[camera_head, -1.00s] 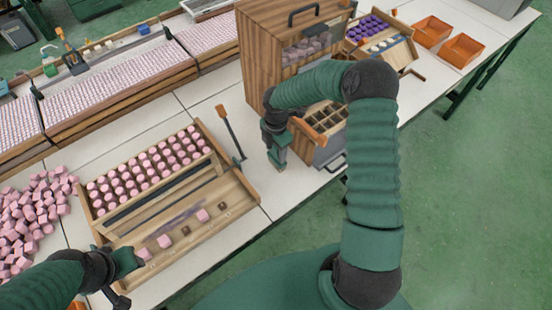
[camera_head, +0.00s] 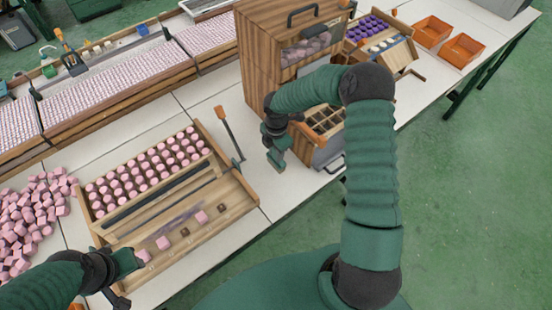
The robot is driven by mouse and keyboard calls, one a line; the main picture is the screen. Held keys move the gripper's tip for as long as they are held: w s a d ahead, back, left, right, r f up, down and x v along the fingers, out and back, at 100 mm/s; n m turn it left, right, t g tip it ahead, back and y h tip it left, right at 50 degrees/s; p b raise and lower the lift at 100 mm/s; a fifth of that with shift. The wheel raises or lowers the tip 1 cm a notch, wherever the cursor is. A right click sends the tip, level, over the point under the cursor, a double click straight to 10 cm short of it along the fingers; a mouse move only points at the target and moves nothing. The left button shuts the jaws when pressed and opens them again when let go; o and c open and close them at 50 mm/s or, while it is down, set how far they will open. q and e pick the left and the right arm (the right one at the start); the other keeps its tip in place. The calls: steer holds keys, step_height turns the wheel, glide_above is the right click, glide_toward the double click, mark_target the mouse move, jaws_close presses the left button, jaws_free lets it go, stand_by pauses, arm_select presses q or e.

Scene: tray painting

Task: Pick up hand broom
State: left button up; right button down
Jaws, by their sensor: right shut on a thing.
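My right gripper (camera_head: 276,158) hangs in front of the wooden cabinet, above the white table. It is shut on what looks like the hand broom; an orange-brown handle (camera_head: 309,131) sticks out beside it to the right. The broom's bristles cannot be made out. My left gripper (camera_head: 132,263) is at the near left corner of the wooden tray (camera_head: 232,204), by the pink pieces. Whether its fingers are open or shut is unclear.
The wooden cabinet (camera_head: 264,62) stands close behind my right gripper. The tray holds rows of pink pieces (camera_head: 145,172). Loose pink pieces (camera_head: 30,220) lie at the left. Orange bins (camera_head: 462,49) stand far right.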

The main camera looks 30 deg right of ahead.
steer(key=shift+r, duration=0.15)
steer(key=shift+r, duration=0.65)
steer(key=shift+s+r, duration=0.2)
steer(key=shift+r, duration=0.85)
steer(key=s+a, duration=0.1)
steer(key=s, duration=0.6)
steer(key=s+a+r, duration=0.1)
steer(key=s+a, duration=0.1)
steer(key=s, duration=0.6)
steer(key=shift+a+r+b, duration=0.2)
steer(key=shift+a+b, duration=0.05)
steer(key=shift+b, duration=0.15)
